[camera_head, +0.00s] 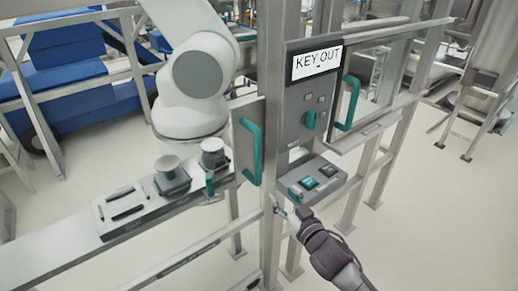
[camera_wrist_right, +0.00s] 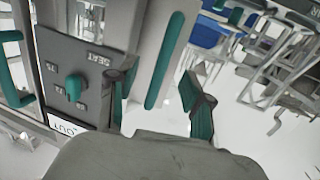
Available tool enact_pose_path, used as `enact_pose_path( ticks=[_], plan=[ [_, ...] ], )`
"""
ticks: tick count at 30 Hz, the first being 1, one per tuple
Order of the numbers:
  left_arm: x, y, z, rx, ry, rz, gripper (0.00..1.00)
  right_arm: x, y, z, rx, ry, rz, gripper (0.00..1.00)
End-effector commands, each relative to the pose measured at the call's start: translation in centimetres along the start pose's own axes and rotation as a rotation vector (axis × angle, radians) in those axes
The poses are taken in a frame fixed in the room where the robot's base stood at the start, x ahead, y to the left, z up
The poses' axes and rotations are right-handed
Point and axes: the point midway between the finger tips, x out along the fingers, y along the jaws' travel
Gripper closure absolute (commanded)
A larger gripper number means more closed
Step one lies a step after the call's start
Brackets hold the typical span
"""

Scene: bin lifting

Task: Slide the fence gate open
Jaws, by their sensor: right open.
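A green handle (camera_head: 252,150) stands on a narrow grey plate (camera_head: 243,125) left of the post. A second green handle (camera_head: 348,103) is on the framed panel at the right, beyond the control panel. I cannot tell from the frames which of these parts is the sliding gate. My right gripper (camera_head: 283,208) is open and empty, below and to the right of the left handle. In the right wrist view the left handle (camera_wrist_right: 164,60) appears between the open fingers (camera_wrist_right: 152,88), beyond their tips and apart from them. My left gripper is not in view.
A control panel (camera_head: 296,122) with a "KEY OUT" display (camera_head: 317,62) and a green knob (camera_head: 310,120) is on the post. A button box (camera_head: 318,181) juts out below it. A white robot arm (camera_head: 200,70) stands behind the fence rail (camera_head: 165,262). Floor is open at right.

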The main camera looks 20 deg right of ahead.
Motion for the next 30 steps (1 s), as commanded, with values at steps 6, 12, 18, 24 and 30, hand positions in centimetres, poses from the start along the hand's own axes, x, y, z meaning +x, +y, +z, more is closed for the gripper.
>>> enact_pose_path(
  ticks=[6, 12, 18, 24, 30],
  plan=[
    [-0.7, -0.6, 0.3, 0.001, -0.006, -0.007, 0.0, 0.0, -0.8, -5.1, 0.011, 0.084, -0.023, 0.49],
    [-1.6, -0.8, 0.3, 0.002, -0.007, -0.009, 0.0, 3.1, -0.8, -5.6, 0.01, 0.086, -0.021, 0.49],
    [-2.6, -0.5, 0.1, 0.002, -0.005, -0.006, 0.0, 7.5, -1.0, -5.9, 0.011, 0.084, -0.022, 0.49],
    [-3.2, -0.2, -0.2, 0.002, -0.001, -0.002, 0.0, 11.1, -1.1, -6.0, 0.011, 0.084, -0.022, 0.49],
    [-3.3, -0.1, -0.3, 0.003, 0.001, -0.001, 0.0, 12.9, -1.1, -6.0, 0.012, 0.083, -0.023, 0.49]
  ],
)
